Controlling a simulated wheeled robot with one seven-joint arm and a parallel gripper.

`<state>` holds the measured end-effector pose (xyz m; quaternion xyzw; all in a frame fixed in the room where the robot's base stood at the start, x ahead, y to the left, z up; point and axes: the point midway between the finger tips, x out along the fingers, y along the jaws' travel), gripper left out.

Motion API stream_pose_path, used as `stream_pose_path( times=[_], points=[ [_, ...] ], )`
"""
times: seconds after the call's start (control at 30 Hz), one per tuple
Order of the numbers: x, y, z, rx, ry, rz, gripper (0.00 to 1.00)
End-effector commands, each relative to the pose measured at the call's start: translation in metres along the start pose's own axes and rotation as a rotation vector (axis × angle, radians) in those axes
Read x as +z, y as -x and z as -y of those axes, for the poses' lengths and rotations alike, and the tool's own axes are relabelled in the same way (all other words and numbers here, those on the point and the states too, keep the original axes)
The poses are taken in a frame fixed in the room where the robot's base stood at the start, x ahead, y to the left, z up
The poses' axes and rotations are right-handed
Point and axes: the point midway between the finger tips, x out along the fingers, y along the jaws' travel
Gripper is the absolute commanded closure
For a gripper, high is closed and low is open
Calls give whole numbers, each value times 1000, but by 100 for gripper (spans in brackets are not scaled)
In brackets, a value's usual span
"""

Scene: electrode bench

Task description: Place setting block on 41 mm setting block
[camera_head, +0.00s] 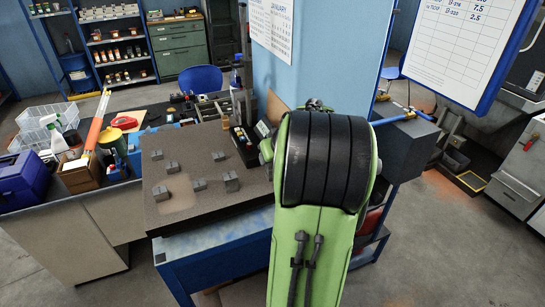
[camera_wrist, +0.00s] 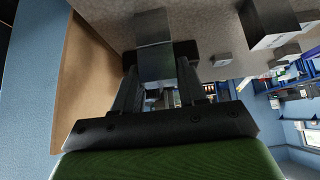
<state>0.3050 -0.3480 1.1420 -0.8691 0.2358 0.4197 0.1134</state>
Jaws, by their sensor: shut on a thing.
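My gripper (camera_wrist: 158,68) is shut on a grey setting block (camera_wrist: 155,66), which sits between the two dark fingers in the wrist view. Another grey block face (camera_wrist: 152,26) shows just beyond it; I cannot tell whether the two touch. In the head view my green arm hides the gripper and the held block. Several small grey setting blocks, one at the right (camera_head: 231,181) and one at the front left (camera_head: 161,193), stand apart on the brown-grey plate (camera_head: 215,205). I cannot tell which one is 41 mm.
In the wrist view a larger-looking block (camera_wrist: 266,22) and a small block (camera_wrist: 222,59) stand to the right. A blue wall (camera_wrist: 35,85) is at the left. A dark box of small items (camera_head: 243,145) stands at the plate's back right. The plate's front is clear.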

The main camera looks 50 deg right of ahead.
Motion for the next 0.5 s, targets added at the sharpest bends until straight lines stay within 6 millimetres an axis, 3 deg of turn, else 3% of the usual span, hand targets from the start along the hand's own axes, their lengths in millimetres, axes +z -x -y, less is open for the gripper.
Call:
stream_pose_path(
  times=[0.13,0.17,0.3,0.5],
  points=[
    [2,-3,0,0,1,-2,100],
    [2,-2,0,0,0,0,54],
    [1,-2,0,0,0,0,33],
    [1,-1,0,0,0,0,33]
  ],
)
